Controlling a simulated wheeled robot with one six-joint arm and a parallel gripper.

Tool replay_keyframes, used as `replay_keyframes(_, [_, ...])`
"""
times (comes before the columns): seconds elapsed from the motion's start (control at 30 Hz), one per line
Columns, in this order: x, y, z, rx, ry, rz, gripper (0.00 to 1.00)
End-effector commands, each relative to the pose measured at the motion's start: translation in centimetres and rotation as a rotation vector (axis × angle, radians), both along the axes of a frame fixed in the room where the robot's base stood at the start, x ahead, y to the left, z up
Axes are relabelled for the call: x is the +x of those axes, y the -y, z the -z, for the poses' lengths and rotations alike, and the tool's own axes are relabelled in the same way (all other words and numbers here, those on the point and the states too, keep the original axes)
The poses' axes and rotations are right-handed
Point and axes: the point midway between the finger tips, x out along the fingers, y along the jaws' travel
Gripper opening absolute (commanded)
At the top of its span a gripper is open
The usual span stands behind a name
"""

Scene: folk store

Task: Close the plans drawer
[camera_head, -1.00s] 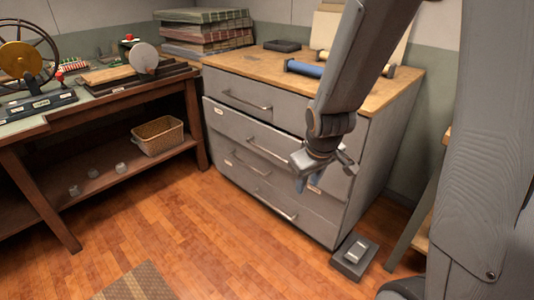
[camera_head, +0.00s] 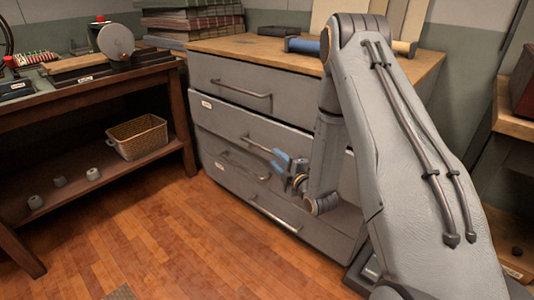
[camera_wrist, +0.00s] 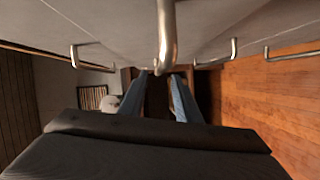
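The grey drawer cabinet (camera_head: 222,75) stands in the middle of the head view. Its second drawer (camera_head: 225,122) juts out a little past the top drawer. This drawer has a small label (camera_head: 206,104), too small to read, and a bar handle (camera_head: 258,144). My gripper (camera_head: 280,160) has blue fingers and is at the right end of that handle, close to the drawer front. In the wrist view my gripper (camera_wrist: 159,80) is open, with its fingers apart and a metal handle (camera_wrist: 166,38) just beyond the gap. I cannot tell if they touch. My arm hides the drawer's right part.
A workbench (camera_head: 95,92) with a basket (camera_head: 138,137) on its lower shelf stands at left. Blue rolls (camera_head: 303,45) and stacked books (camera_head: 195,22) are at the cabinet top. A wooden shelf (camera_head: 508,112) is at right. The floor in front is clear.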

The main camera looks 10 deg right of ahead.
Motion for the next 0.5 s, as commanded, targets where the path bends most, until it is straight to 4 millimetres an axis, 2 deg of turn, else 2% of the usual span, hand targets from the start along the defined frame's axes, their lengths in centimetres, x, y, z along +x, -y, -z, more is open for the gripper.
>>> replay_keyframes(0.4, [5.6,-1.5,0.4,0.000,0.002,-0.002,0.30])
replay_keyframes(0.5, [6.5,-1.7,0.5,-0.001,0.001,-0.001,0.30])
